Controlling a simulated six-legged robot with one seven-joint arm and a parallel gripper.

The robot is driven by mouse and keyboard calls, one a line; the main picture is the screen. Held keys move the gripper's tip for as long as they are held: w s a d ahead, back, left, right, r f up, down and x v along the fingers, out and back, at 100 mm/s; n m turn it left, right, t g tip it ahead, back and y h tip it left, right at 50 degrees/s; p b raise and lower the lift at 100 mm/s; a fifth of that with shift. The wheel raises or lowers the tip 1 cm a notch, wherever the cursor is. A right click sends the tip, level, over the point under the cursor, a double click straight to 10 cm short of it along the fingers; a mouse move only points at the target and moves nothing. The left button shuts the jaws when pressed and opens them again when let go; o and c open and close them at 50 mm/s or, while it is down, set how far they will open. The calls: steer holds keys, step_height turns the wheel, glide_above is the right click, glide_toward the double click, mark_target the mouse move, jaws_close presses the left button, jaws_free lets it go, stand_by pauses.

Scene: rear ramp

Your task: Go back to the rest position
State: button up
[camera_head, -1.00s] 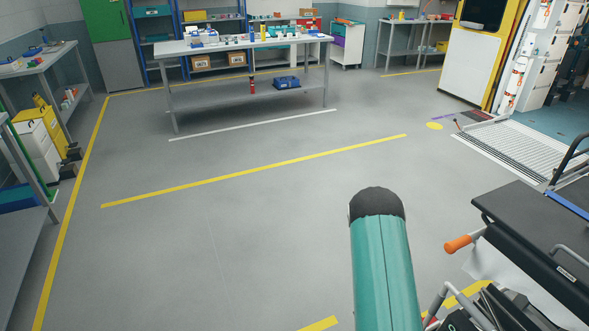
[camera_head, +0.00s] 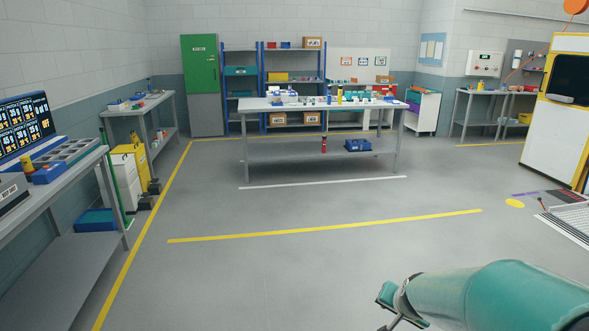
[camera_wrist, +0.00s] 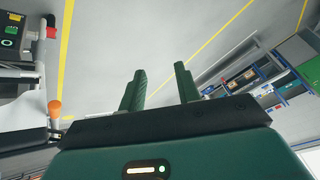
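My gripper (camera_wrist: 162,84) shows in the wrist view with its two green fingers spread apart and nothing between them. It is open over bare grey floor. In the head view my teal arm lies across the lower right corner, and much of it is cut off by the picture edge. No task object is held.
A grey workbench (camera_head: 290,150) bearing small items stands at the back. A side bench (camera_head: 60,170) is at the left. A white and yellow cabinet (camera_head: 560,120) is at the right. A stretcher's orange handle (camera_wrist: 55,108) shows in the wrist view. The middle floor is clear.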

steer(key=s+a+r+n, duration=0.3)
steer(key=s+r, duration=0.3)
steer(key=s, duration=0.4)
steer(key=s+a+r+n+g, duration=0.1)
steer(key=s+a+r+n, duration=0.2)
steer(key=s, duration=0.8)
step_height(320, 180, up, 4)
steer(key=shift+s+a+r+n+y, duration=0.1)
steer(key=shift+s+a+n+y, duration=0.2)
steer(key=shift+a, duration=0.7)
steer(key=shift+w+d, duration=0.1)
steer(key=shift+d, duration=0.1)
